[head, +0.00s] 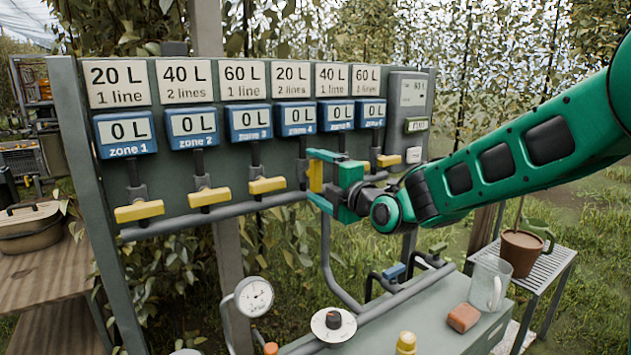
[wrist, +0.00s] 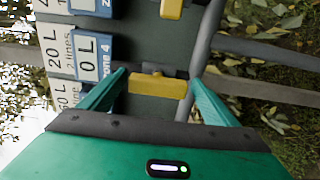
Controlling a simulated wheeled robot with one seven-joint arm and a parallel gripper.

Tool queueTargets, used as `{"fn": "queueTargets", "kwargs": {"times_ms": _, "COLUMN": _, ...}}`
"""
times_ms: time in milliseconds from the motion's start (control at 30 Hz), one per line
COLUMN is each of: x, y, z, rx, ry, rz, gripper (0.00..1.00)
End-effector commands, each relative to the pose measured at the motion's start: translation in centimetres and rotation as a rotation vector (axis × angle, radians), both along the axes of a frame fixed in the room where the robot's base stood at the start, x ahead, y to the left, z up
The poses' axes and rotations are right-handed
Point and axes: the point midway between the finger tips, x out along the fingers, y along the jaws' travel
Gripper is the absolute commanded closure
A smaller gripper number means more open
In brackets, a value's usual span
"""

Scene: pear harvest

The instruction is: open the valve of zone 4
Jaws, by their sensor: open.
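The zone 4 meter (head: 297,117) is a blue-framed box reading 0 L, under a "20 L 2 lines" card (head: 292,83). Its yellow valve handle (head: 315,176) stands upright, in line with its stem. It also shows in the wrist view (wrist: 158,86), crosswise to the neighbouring handle (wrist: 172,8). My green gripper (head: 322,180) is open at this handle, one finger by its upper end and one by its lower end. The fingers also show in the wrist view (wrist: 157,82); I cannot tell whether they touch the handle. My gripper partly hides the handles to its right.
The zone 1 (head: 139,211), zone 2 (head: 209,197) and zone 3 (head: 267,185) handles lie level. A grey pipe (head: 225,215) runs just below them. Below stands a bench with a gauge (head: 254,296), a glass jug (head: 488,283) and a brown block (head: 463,318).

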Motion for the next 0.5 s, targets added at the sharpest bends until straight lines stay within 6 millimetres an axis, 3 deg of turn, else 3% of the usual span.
{"fn": "queueTargets", "kwargs": {"times_ms": 500, "x": -6.9, "y": -4.8, "z": -0.1, "rx": 0.000, "ry": 0.002, "rz": -0.002, "gripper": 0.17}}
